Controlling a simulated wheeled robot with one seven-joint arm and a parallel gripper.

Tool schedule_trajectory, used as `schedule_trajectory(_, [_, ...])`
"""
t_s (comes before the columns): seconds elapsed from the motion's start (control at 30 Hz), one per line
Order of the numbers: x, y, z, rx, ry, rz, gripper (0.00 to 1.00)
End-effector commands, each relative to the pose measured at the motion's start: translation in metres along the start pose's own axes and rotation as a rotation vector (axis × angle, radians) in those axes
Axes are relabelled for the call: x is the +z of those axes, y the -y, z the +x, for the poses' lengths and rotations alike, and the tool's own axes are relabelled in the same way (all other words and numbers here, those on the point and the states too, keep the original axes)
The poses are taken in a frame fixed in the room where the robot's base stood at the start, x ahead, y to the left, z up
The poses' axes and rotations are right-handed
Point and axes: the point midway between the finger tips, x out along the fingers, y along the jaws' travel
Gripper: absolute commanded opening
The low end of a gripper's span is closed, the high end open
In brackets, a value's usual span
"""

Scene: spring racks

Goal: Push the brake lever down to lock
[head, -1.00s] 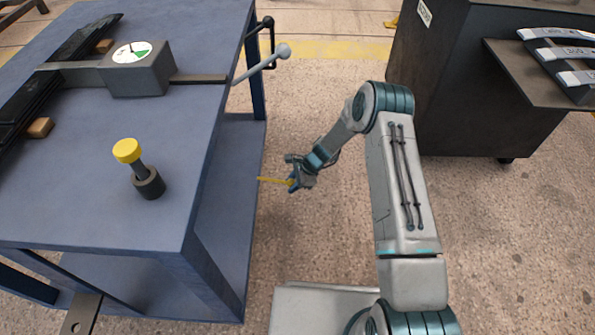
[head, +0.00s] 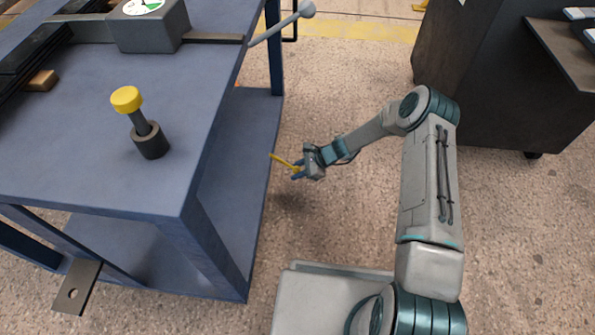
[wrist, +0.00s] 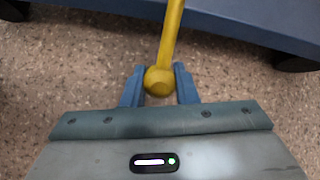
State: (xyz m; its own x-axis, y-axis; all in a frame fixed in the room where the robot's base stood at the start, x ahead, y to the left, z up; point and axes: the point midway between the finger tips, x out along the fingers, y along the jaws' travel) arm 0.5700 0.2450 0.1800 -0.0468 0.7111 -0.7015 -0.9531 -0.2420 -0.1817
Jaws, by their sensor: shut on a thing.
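The brake lever is a yellow rod with a ball end (wrist: 160,82), coming out from the lower edge of the blue table in the wrist view. It also shows as a short yellow bar (head: 284,161) beside the table's lower shelf in the head view, sloping down to the right. My gripper (wrist: 158,76) is shut on the lever's ball end, with one blue finger on each side. In the head view my gripper (head: 299,169) is low, just right of the table. The lever's inner end and pivot are hidden.
The blue table (head: 75,170) stands at left, bearing a yellow-capped post (head: 137,118) and a gauge block (head: 150,30). A grey ball-ended handle (head: 283,25) overhangs its right edge. A dark cabinet (head: 480,85) stands at right. Open floor (head: 330,230) lies between.

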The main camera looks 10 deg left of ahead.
Motion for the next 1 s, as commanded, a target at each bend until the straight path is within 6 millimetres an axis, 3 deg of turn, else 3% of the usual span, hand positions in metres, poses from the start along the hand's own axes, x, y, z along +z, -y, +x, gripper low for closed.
schedule_trajectory(0.27, [0.006, -0.002, 0.002, 0.008, 0.012, -0.002, 0.0])
schedule_trajectory(0.3, [0.006, -0.002, 0.002, 0.008, 0.012, -0.002, 0.35])
schedule_trajectory(0.37, [0.005, -0.002, 0.002, 0.008, 0.011, -0.002, 0.47])
schedule_trajectory(0.73, [0.003, 0.0, -0.007, 0.002, 0.003, -0.001, 0.47])
schedule_trajectory(0.87, [0.005, 0.001, -0.027, 0.001, 0.002, -0.001, 0.47])
schedule_trajectory(1.0, [0.006, 0.001, -0.06, 0.002, 0.002, -0.001, 0.47])
